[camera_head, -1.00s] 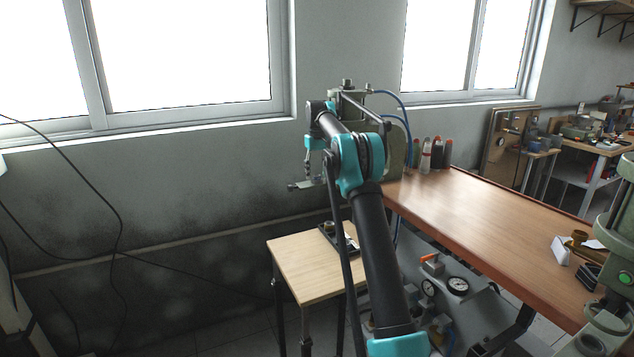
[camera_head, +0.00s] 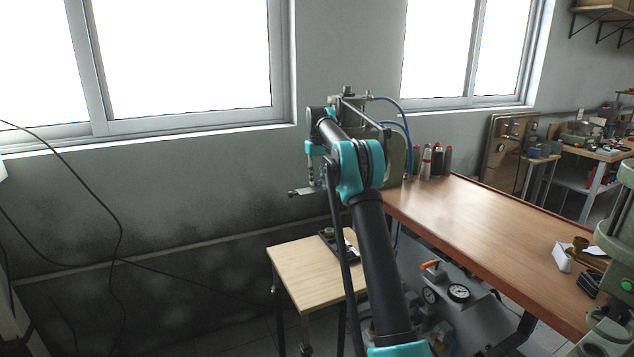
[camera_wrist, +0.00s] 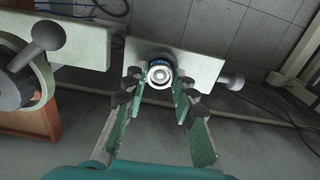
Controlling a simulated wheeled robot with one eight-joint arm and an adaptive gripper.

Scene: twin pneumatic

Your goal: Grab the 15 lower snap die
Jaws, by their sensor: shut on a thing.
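A round metal die (camera_wrist: 160,73) with a bright ring face and a dark centre sits at a pale plate of the press (camera_wrist: 200,65) in the wrist view. A blue band shows at its upper edge. No size marking is legible on it. My gripper (camera_wrist: 159,84) has its two green-padded fingers on either side of the die, shut on it. In the head view my gripper (camera_head: 311,172) hangs small at the arm's end beside the green press (camera_head: 396,150), and the die cannot be made out there.
A small wooden table (camera_head: 300,275) with a dark tray (camera_head: 328,241) stands below. A long wooden workbench (camera_head: 480,225) with several bottles lies to the right. A round knob on a lever (camera_wrist: 47,36) is close on the left in the wrist view.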

